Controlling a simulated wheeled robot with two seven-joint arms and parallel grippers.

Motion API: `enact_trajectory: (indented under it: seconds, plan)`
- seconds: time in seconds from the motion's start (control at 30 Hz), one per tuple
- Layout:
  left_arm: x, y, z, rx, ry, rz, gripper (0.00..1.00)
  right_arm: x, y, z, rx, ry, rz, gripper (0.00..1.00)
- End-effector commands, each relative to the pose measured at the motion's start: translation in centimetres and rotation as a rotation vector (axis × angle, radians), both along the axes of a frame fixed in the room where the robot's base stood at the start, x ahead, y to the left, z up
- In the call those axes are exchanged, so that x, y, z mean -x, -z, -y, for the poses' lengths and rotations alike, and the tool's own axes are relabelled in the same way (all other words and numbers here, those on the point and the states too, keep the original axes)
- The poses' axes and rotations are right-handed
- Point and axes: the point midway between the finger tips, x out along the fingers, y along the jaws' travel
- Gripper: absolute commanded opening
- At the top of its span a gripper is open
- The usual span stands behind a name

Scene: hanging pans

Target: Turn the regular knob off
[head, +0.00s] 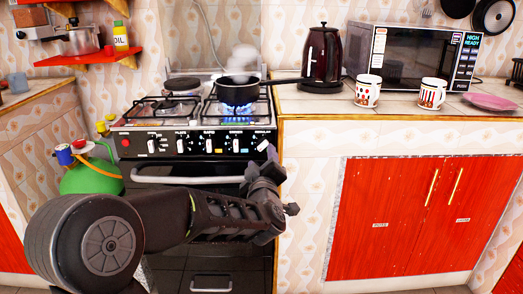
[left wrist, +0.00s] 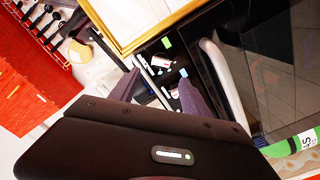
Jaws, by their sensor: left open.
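The stove's control panel (head: 195,142) has a row of labelled knobs. The regular knob (head: 262,146) is at the right end, white and turned at a slant. Blue flame (head: 238,107) burns under the dark pan (head: 238,91), which steams. My left gripper (head: 280,182) is just below and in front of the panel's right end, near the regular knob. In the left wrist view its two fingers (left wrist: 160,80) are apart, with part of the panel between them. Contact with the knob cannot be told. My right gripper is not in view.
The oven handle (head: 188,180) runs left of my gripper. The counter (head: 320,103) on the right holds a kettle (head: 321,60), a microwave (head: 413,55) and two mugs (head: 367,91). A green gas bottle (head: 90,178) stands left of the stove.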

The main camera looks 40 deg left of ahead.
Motion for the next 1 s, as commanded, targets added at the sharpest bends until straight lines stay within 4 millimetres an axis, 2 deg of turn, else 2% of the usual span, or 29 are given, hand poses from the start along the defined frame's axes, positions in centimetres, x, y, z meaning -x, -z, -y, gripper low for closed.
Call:
enact_trajectory:
  seconds: [0.17, 0.6, 0.97, 1.0]
  plan:
    - [-0.8, 0.2, -0.6, 0.001, 0.000, -0.001, 0.55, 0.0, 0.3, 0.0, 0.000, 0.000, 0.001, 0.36]
    - [-5.7, 0.2, -4.3, 0.000, 0.001, -0.002, 0.55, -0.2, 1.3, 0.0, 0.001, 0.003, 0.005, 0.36]
    - [-6.2, 0.1, -4.7, 0.000, 0.001, -0.002, 0.55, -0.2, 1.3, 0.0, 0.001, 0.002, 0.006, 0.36]
    - [-6.2, 0.1, -4.7, 0.000, 0.001, -0.002, 0.53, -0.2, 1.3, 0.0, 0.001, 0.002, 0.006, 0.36]
